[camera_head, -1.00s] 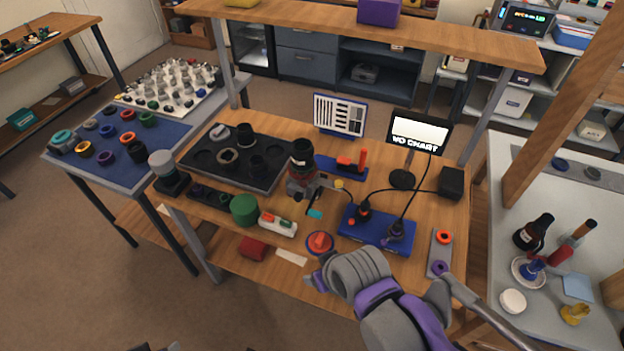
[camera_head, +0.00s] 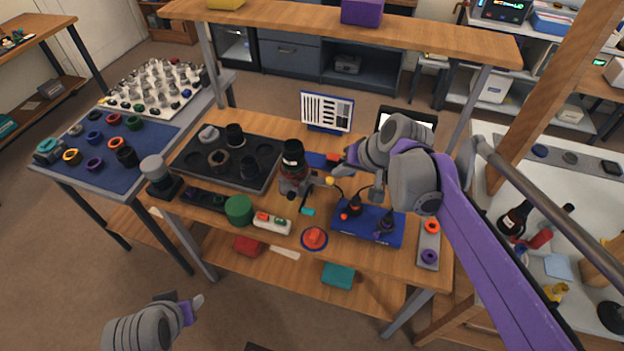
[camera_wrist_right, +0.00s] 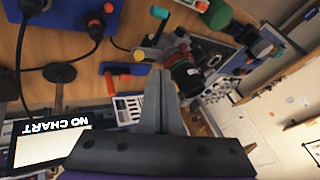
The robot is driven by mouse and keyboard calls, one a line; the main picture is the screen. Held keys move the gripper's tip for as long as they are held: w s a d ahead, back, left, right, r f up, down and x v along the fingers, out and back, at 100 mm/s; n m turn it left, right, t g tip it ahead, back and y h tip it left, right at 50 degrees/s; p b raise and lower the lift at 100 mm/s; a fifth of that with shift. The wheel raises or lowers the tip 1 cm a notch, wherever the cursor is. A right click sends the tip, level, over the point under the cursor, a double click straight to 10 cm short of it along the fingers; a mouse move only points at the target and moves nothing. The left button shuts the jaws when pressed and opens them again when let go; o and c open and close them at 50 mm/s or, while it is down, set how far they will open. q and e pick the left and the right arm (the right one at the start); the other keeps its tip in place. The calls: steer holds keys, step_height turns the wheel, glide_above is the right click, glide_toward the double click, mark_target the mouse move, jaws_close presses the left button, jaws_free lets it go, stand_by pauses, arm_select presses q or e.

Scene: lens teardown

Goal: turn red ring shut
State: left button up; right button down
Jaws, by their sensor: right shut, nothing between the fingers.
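A dark lens (camera_head: 293,155) stands upright in a grey clamp (camera_head: 293,186) near the middle of the bench. A dull red band (camera_head: 293,171) runs around its lower part. The lens also shows in the right wrist view (camera_wrist_right: 188,76), right of my fingers. My right gripper (camera_head: 343,167) is shut and empty. It is right of the lens and apart from it, over the blue stand with the orange-handled tool (camera_head: 333,158). In the right wrist view its closed fingers (camera_wrist_right: 160,75) point towards the clamp area. My left gripper (camera_head: 198,301) is low at the front left, off the bench; its jaws are unclear.
A dark tray (camera_head: 262,186) with lens parts lies left of the lens. A blue box (camera_head: 387,234) with cables lies at the front right. A red knob on a blue disc (camera_head: 314,238) and a green cylinder (camera_head: 239,210) sit near the front edge. The monitor stands behind my right arm.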

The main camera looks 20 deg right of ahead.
steer(key=shift+f, duration=0.15)
steer(key=w+a+f, duration=0.2)
steer(key=f, duration=0.1)
steer(key=w+a+f, duration=0.2)
steer(key=f, duration=0.1)
steer(key=w+a+f, duration=0.2)
steer(key=f, duration=0.1)
steer(key=shift+w+a, duration=0.1)
steer(key=shift+w, duration=0.15)
steer(key=shift+a, duration=0.1)
